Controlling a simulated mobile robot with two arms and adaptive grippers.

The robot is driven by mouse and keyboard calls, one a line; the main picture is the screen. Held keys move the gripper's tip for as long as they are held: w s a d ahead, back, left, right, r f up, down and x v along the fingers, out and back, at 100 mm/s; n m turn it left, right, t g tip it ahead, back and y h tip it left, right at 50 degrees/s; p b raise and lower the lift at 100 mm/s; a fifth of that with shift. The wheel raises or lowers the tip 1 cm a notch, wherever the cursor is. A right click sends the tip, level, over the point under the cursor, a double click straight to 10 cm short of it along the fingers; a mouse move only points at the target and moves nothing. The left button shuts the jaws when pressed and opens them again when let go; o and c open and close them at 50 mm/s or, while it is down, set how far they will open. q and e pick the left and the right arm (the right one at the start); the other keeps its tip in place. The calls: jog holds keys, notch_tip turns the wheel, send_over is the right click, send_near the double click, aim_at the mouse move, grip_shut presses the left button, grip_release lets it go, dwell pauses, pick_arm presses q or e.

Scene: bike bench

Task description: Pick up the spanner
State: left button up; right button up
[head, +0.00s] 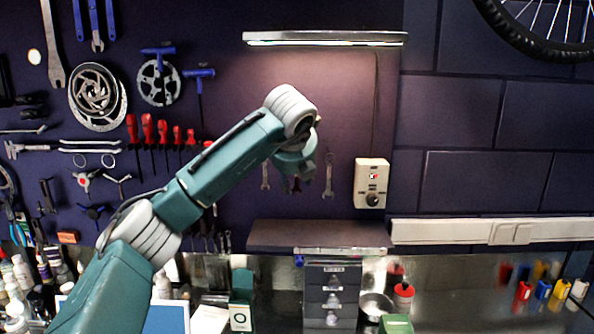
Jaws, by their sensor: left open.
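Several spanners hang on the dark wall. A small steel spanner (328,176) hangs just right of my left wrist, and another small spanner (265,175) hangs just left of it. A large spanner (53,45) hangs at the upper left. I cannot tell which one the task means. My left arm reaches up from the lower left, and its wrist bends down in front of the wall. My left gripper (297,184) is mostly hidden by the wrist; it is open, and I see nothing held in it. My right gripper is out of view.
A dark shelf (300,234) juts out below the hanging spanners, with a small drawer unit (330,296) under it. A white control box (371,183) is on the wall to the right. Bottles and boxes crowd the bench. A lamp (325,39) is above.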

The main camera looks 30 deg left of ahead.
pick_arm(q)
jog(key=shift+w+a+f, duration=0.25)
jog(key=shift+w+f, duration=0.15)
jog(key=shift+f, duration=0.1)
jog(key=shift+d+r, duration=0.1)
grip_shut()
